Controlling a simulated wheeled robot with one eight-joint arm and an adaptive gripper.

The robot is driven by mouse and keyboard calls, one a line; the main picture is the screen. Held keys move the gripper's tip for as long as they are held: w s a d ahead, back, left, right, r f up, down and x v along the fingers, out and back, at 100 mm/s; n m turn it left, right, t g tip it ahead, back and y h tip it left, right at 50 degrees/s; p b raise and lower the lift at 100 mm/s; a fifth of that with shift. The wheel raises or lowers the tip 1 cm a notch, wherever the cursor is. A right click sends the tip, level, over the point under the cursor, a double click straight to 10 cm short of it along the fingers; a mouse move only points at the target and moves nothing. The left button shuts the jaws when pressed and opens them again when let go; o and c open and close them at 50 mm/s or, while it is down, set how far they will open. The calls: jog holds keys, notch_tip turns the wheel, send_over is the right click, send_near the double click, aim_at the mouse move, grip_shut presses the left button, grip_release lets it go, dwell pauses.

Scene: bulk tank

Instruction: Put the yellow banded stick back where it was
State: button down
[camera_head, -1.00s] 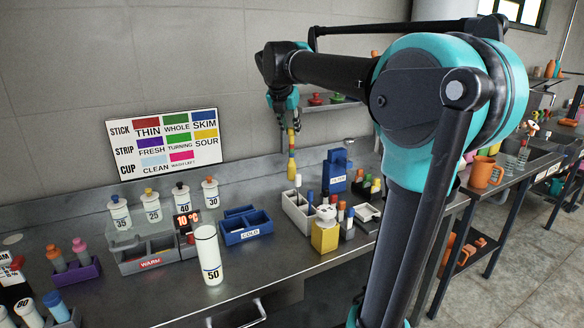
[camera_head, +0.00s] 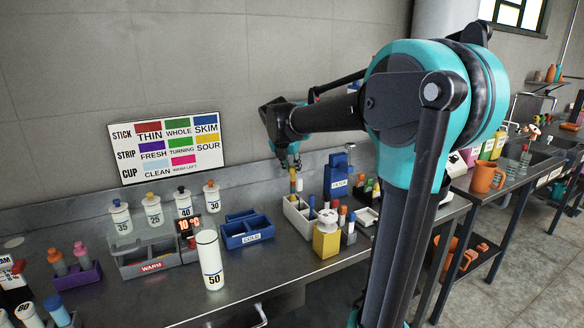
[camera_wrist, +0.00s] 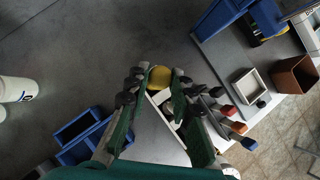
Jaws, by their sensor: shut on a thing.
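My gripper (camera_head: 291,166) is shut on the yellow banded stick (camera_head: 293,182) and holds it upright over the back left part of the white divided rack (camera_head: 297,220). The stick's lower end is at the rack in the head view; I cannot tell whether it is inside a compartment or just above it. In the wrist view, the stick's round yellow top (camera_wrist: 159,77) sits between the fingers of my gripper (camera_wrist: 158,98). The white rack shows partly below it, mostly hidden by the fingers.
A yellow block with a white top (camera_head: 326,240) and several coloured sticks stand close at the right. A blue COLD tray (camera_head: 246,236) lies left of the rack. A blue holder (camera_head: 336,180) stands behind right. A tall white 50 cylinder (camera_head: 209,262) stands at the front.

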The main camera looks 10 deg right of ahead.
jog(key=shift+f, duration=0.1)
jog(key=c, duration=1.3)
grip_release()
jog(key=v, duration=1.2)
